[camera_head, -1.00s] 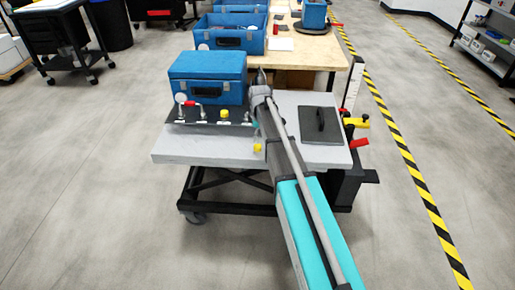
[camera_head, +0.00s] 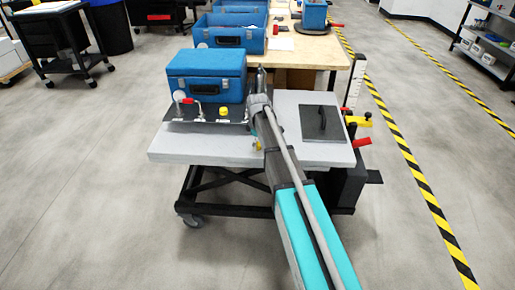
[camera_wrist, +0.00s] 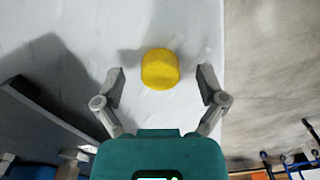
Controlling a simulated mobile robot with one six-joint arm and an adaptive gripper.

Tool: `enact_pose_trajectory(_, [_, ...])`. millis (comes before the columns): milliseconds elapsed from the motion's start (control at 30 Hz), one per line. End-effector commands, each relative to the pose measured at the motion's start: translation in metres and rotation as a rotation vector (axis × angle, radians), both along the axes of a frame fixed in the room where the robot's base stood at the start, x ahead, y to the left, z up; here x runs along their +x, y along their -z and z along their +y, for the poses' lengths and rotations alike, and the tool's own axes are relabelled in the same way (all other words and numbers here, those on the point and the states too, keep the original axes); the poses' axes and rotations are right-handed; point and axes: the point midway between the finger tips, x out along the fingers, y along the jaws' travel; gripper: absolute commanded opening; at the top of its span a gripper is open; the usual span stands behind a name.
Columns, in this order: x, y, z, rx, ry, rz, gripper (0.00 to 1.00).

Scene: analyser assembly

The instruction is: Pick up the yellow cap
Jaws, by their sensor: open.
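The yellow cap (camera_wrist: 160,69) lies on the light grey tabletop (camera_wrist: 70,25) in the wrist view, near the table's edge. My gripper (camera_wrist: 161,82) is open and empty, with one finger on each side of the cap and visible gaps to both. The cap sits level with the fingertips or slightly beyond them; I cannot tell how high the fingers are above the table. In the head view, a small yellow part of the cap (camera_head: 258,146) shows beside my arm, which hides the rest. My gripper's fingers cannot be made out there.
A blue case (camera_head: 207,75) stands at the back of the cart, behind a dark panel (camera_head: 180,126) with small fittings and a yellow knob (camera_head: 224,111). A dark plate with a handle (camera_head: 322,122) lies to the right. The cart's front left top is clear.

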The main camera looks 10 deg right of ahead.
Motion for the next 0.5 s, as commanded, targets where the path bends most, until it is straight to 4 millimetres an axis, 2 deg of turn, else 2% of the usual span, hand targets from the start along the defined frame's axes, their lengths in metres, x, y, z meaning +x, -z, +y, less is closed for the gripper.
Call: enact_pose_trajectory(500, [0.0,-0.0003,-0.0001,0.0,0.0,0.0,0.91])
